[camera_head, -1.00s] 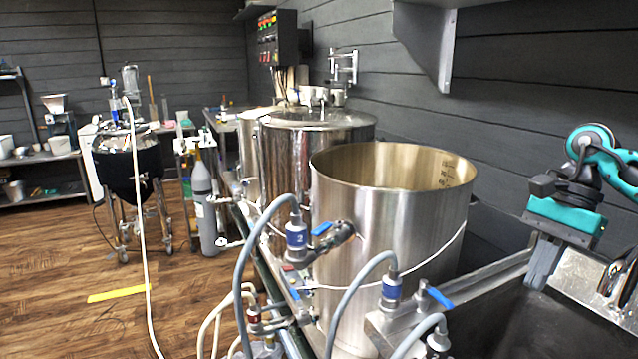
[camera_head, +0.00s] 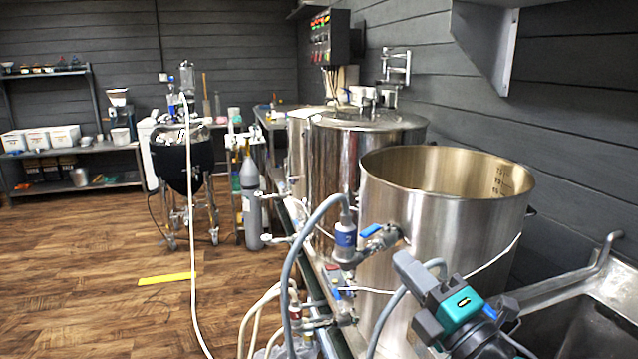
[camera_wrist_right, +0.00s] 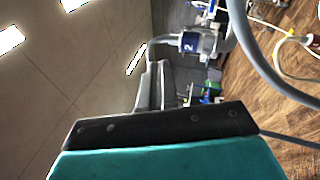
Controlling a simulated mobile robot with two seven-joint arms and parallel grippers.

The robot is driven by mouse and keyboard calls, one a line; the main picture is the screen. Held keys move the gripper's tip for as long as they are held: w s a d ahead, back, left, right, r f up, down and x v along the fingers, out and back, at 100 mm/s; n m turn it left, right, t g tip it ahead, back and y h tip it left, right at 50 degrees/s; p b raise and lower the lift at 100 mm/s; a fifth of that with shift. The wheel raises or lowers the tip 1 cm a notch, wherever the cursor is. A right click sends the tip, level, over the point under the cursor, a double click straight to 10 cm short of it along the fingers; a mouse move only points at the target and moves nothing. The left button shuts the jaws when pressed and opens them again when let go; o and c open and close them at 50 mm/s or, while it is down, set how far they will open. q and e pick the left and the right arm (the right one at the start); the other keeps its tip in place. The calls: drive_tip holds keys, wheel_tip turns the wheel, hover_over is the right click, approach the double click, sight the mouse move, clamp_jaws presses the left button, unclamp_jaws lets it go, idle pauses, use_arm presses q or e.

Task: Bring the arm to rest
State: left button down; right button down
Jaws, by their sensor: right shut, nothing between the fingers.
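My right gripper (camera_head: 404,262) shows low in the head view, in front of the open steel kettle (camera_head: 440,230). Its teal body is at the lower right and its grey fingers point up and left. The fingers are shut and empty. In the right wrist view the fingers (camera_wrist_right: 155,85) lie together beyond the dark edge of the teal housing. I cannot tell the exact gap between the gripper and the kettle wall. My left gripper is not in view.
A grey hose with a blue-marked fitting (camera_head: 345,238) and valves stands just left of the gripper. A lidded steel kettle (camera_head: 365,150) is behind. A steel sink (camera_head: 590,310) is at right. The wooden floor (camera_head: 90,270) at left is mostly clear.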

drive_tip(key=s+d+f+m+g+h, duration=0.3)
drive_tip(key=s+d+f+m+h, duration=0.15)
drive_tip(key=f+m, duration=0.4)
drive_tip(key=s+d+f+m+g+h, duration=0.35)
drive_tip(key=s+f+m+h, duration=0.2)
drive_tip(key=f+m, duration=0.35)
drive_tip(key=s+f+m+g, duration=0.3)
drive_tip(key=s+f+g, duration=0.1)
drive_tip(key=s, duration=0.4)
drive_tip(key=s+f+m+g, duration=0.3)
drive_tip(key=s+m+g, duration=0.15)
drive_tip(key=s, duration=0.45)
drive_tip(key=w+a+f+n+t+y+p, duration=0.1)
drive_tip(key=w+a+f+t, duration=0.2)
drive_tip(key=w+f+t, duration=0.4)
drive_tip(key=shift+w+a+f+y, duration=0.15)
drive_tip(key=shift+w+f+y, duration=0.25)
drive_tip(key=shift+w+f, duration=0.1)
drive_tip(key=shift+r, duration=0.1)
drive_tip(key=c, duration=1.9)
unclamp_jaws()
